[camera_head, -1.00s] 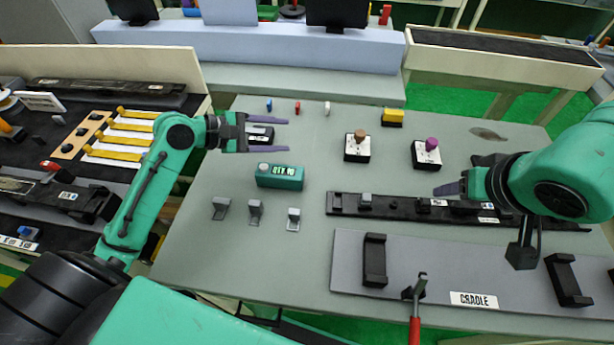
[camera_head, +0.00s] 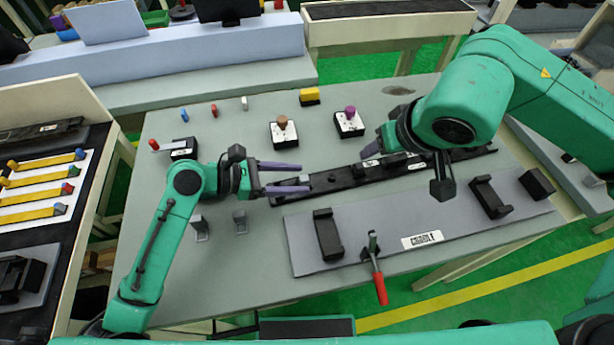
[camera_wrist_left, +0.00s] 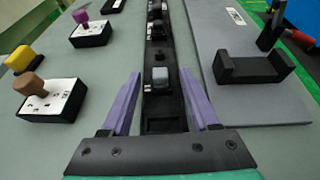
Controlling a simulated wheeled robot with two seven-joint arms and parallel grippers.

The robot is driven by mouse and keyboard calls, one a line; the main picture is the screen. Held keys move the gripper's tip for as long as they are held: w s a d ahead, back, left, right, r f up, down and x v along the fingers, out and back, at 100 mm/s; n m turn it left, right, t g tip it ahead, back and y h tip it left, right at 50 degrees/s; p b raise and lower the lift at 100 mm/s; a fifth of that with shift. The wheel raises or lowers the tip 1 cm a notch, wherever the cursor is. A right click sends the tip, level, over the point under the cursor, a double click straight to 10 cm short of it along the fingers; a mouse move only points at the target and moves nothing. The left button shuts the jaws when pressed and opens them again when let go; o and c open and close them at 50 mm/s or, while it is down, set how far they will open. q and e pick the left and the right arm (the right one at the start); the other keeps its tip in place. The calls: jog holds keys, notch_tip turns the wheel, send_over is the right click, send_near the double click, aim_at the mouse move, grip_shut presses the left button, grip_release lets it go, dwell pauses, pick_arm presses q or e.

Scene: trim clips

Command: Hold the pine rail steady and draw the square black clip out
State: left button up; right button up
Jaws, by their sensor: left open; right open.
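The rail (camera_head: 333,182) lies on the bench and looks black rather than pine-coloured. A grey clip (camera_wrist_left: 160,77) sits on its near-left part. Small black clips (camera_head: 391,160) sit further along it; which one is the square one I cannot tell. My left gripper (camera_head: 303,178) is open at the rail's left end. In the left wrist view its purple fingers (camera_wrist_left: 160,88) lie either side of the rail, with the grey clip between them and no clear grip on either. My right gripper (camera_head: 376,149) is open just behind the black clips, its fingers partly hidden by its own wrist.
In front of the rail is a grey board (camera_head: 300,250) labelled CRADLE, with black brackets (camera_head: 327,235) and a red-handled clamp (camera_head: 378,285). Behind the rail stand white-topped blocks with a brown knob (camera_head: 283,123) and a purple knob (camera_head: 350,112), and a yellow block (camera_head: 310,95).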

aim_at(299, 179)
pick_arm(q)
jog(key=x, duration=0.3)
jog(key=shift+w+d+f, duration=0.1)
jog(key=shift+w+d, duration=0.05)
jog(key=shift+d, duration=0.15)
jog(key=shift+c, duration=0.3)
grip_shut()
pick_arm(e)
jog(key=shift+o, duration=0.2)
dwell(0.7)
jog(key=w+f+g, duration=0.1)
jog(key=f, duration=0.2)
jog(key=w+f+g, duration=0.1)
jog(key=w+f, duration=0.1)
jog(key=f, duration=0.2)
jog(key=w+a+f+g, duration=0.1)
jog(key=w+f, duration=0.1)
jog(key=f, duration=0.2)
jog(key=shift+w+f+n, duration=0.1)
jog(key=shift+w+n, duration=0.1)
jog(key=shift+n, duration=0.2)
